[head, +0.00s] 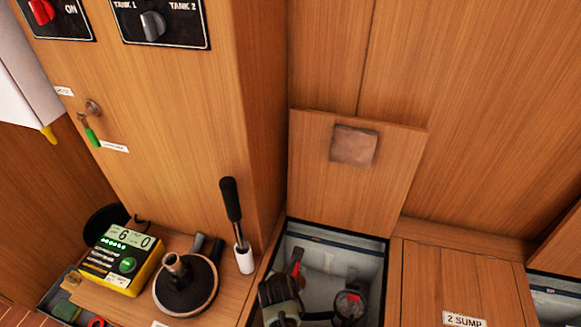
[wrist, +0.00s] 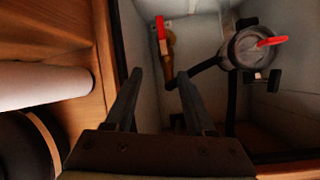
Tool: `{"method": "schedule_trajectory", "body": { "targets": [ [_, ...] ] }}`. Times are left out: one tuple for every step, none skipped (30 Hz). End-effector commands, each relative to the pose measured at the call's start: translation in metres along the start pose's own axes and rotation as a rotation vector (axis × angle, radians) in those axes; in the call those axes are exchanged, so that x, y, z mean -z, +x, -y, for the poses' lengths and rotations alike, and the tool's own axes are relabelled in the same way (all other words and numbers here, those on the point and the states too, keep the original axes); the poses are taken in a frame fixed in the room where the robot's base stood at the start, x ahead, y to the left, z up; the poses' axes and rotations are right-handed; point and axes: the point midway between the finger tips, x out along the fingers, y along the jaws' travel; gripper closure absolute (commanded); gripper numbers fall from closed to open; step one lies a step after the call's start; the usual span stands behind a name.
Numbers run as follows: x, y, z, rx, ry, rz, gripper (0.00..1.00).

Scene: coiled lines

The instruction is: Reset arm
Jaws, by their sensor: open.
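My gripper (wrist: 160,80) shows in the wrist view with its two dark fingers apart and nothing between them. The fingers point into an open floor compartment (wrist: 146,72) with pale walls. Beyond the left fingertip is a brass valve with a red handle (wrist: 161,38). Up and to the right is a round strainer with a clear top (wrist: 244,48) and a red lever. Both fingers look clear of these parts. In the head view a dark, rounded shape stands at the compartment's left side; I cannot tell whether it is my gripper.
The compartment's lid (head: 313,160) stands raised against the wooden wall. The closed "2 SUMP" lid (head: 433,285) is to the right. At left are a black lever in a white socket (head: 244,258), a round black base (head: 186,291) and a yellow meter (head: 118,258).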

Motion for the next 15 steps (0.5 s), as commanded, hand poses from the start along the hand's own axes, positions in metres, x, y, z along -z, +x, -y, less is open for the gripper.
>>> {"method": "schedule_trajectory", "body": {
  "targets": [
    [-0.012,-0.010,-0.014,-0.030,0.074,0.023,0.45],
    [-0.019,-0.016,-0.020,-0.045,0.125,0.034,0.45],
    [-0.029,-0.025,-0.029,-0.070,0.195,0.050,0.45],
    [-0.038,-0.032,-0.037,-0.091,0.250,0.062,0.45],
    [-0.046,-0.040,-0.044,-0.112,0.308,0.072,0.45],
    [-0.058,-0.051,-0.053,-0.144,0.391,0.087,0.45],
    [-0.066,-0.061,-0.061,-0.170,0.457,0.096,0.45],
    [-0.076,-0.071,-0.068,-0.199,0.528,0.106,0.45],
    [-0.089,-0.087,-0.078,-0.240,0.623,0.117,0.45],
    [-0.099,-0.099,-0.085,-0.272,0.696,0.122,0.45],
    [-0.108,-0.111,-0.090,-0.304,0.771,0.126,0.45],
    [-0.120,-0.127,-0.098,-0.348,0.868,0.129,0.45],
    [-0.129,-0.140,-0.103,-0.383,0.940,0.129,0.45],
    [-0.137,-0.153,-0.107,-0.419,1.014,0.128,0.45],
    [-0.148,-0.171,-0.112,-0.466,1.110,0.122,0.45]
  ]
}}
